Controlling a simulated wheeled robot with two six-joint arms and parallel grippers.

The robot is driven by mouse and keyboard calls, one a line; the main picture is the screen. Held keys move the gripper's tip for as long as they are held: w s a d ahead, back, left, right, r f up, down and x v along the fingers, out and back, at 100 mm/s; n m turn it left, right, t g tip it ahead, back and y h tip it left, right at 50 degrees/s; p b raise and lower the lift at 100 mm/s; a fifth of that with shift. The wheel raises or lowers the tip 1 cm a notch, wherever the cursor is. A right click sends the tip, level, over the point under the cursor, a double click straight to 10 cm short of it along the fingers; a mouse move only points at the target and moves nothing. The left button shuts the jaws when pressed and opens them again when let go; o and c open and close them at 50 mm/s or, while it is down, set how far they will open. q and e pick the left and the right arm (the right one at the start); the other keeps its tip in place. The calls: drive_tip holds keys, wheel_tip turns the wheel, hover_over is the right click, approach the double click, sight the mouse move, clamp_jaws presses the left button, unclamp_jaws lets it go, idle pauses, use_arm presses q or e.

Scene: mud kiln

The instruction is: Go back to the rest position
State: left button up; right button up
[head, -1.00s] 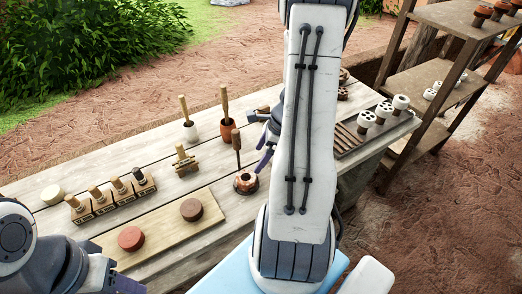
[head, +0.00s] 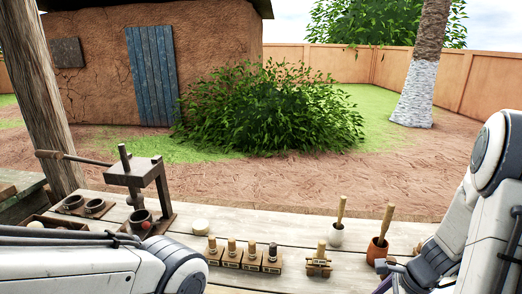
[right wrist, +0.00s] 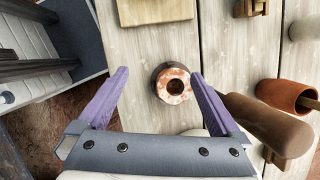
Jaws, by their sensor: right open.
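My right gripper (right wrist: 158,76) is open in the right wrist view, its two purple fingers apart. A small dark round piece with a reddish top and a central hole (right wrist: 184,94) shows on the table between and beyond the fingertips; nothing is visibly gripped. In the head view my right arm comes in at the right edge, and part of a purple finger of the right gripper (head: 384,285) shows low beside the terracotta pot (head: 377,251). My left arm crosses the lower left corner of the head view; its gripper is out of the picture.
The plank table (head: 285,226) holds a metal press (head: 137,172), a row of wood-handled stamps (head: 242,258), a wooden clamp-like tool (head: 319,262) and a pale mortar (head: 335,238). A wooden post (head: 48,90) stands at left. A wooden handle (right wrist: 265,125) lies close by the right finger.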

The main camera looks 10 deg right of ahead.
drive_tip(key=s+a+r+n+g+p, duration=0.1)
drive_tip(key=a+r+n, duration=0.4)
drive_tip(key=a+n, duration=0.35)
drive_tip(key=s+a+r+n+g+p, duration=0.1)
drive_tip(key=a+r+n, duration=0.55)
drive_tip(key=a, duration=0.35)
drive_tip(key=s+a+r+n+h, duration=0.1)
drive_tip(key=s+a+r+n, duration=0.1)
drive_tip(key=s+a+n, duration=0.2)
drive_tip(key=s+a+r+n+h, duration=0.1)
drive_tip(key=s+a+r+n, duration=0.2)
drive_tip(key=s+a+n, duration=0.2)
drive_tip(key=s+n, duration=0.3)
drive_tip(key=n, duration=0.3)
drive_tip(key=shift+r+n+p, duration=0.2)
drive_tip(key=shift+n+p, duration=0.1)
drive_tip(key=shift+p, duration=0.1)
